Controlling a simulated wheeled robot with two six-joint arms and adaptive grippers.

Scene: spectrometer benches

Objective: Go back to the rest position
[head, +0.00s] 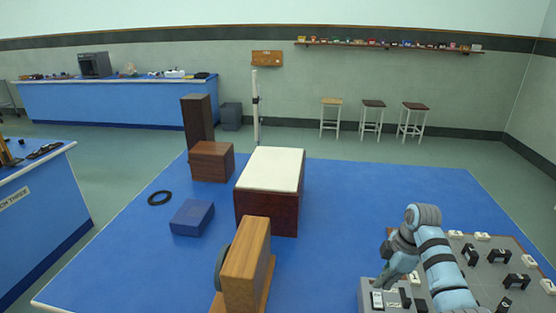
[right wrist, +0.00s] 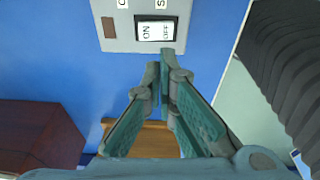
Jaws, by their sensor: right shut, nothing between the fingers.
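My right arm (head: 440,262) comes in from the lower right in the head view. Its gripper (head: 383,280) points down at the grey switch box (head: 368,298) at the front edge of the table. In the right wrist view the gripper (right wrist: 160,75) is shut and empty. Its fingertips lie just below the ON/OFF rocker switch (right wrist: 155,28) on the grey panel (right wrist: 118,40). I cannot tell whether they touch it. My left gripper is not in view.
The blue table (head: 350,210) holds a white-topped wooden box (head: 270,170), a brown box (head: 212,161), a blue block (head: 192,217), a black ring (head: 160,198) and a wooden stand (head: 246,265). A grey board (head: 500,255) with black connectors lies at right. The table's right rear is clear.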

